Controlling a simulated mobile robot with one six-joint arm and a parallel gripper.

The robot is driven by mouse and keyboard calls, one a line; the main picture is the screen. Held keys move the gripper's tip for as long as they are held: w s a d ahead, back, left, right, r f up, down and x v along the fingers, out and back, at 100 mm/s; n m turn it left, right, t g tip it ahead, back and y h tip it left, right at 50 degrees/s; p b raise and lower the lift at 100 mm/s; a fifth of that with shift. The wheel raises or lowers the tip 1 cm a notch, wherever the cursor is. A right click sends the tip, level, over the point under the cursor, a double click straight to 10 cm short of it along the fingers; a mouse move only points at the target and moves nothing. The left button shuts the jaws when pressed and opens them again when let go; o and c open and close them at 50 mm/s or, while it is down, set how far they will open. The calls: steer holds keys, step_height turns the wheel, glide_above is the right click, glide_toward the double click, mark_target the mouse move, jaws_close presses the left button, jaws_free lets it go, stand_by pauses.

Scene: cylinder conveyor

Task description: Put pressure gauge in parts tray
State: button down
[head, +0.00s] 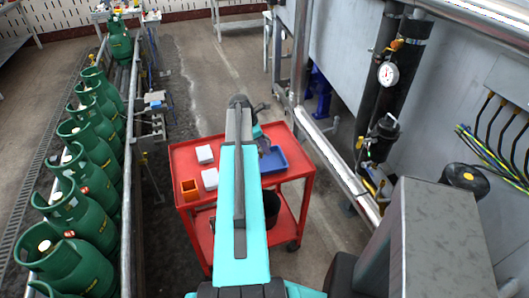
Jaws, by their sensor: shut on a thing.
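The blue parts tray (283,160) lies on the top of the red cart, just right of my teal arm; its left part is hidden. My gripper (264,147) shows only as a small dark shape beside and over the tray's far left corner, mostly behind my arm. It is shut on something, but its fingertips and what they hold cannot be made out. A round white pressure gauge (388,74) is seen on the dark vertical pipe at the right, well apart from my gripper. No other gauge can be made out.
The red cart (184,151) also bears white boxes (205,154) and an orange bin (190,190) left of my arm. Green gas cylinders (86,168) line the conveyor at the left. A metal rail (335,160) and a large grey cabinet (335,45) bound the right.

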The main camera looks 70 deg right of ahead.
steer(key=shift+f+p, duration=0.8)
steer(key=shift+f, duration=0.9)
steer(key=c, duration=1.5)
jaws_free()
steer(key=shift+f, duration=0.1)
steer(key=shift+r, duration=0.2)
steer(key=shift+b+v, duration=1.95)
steer(key=shift+v, duration=3.95)
steer(key=shift+r, duration=0.1)
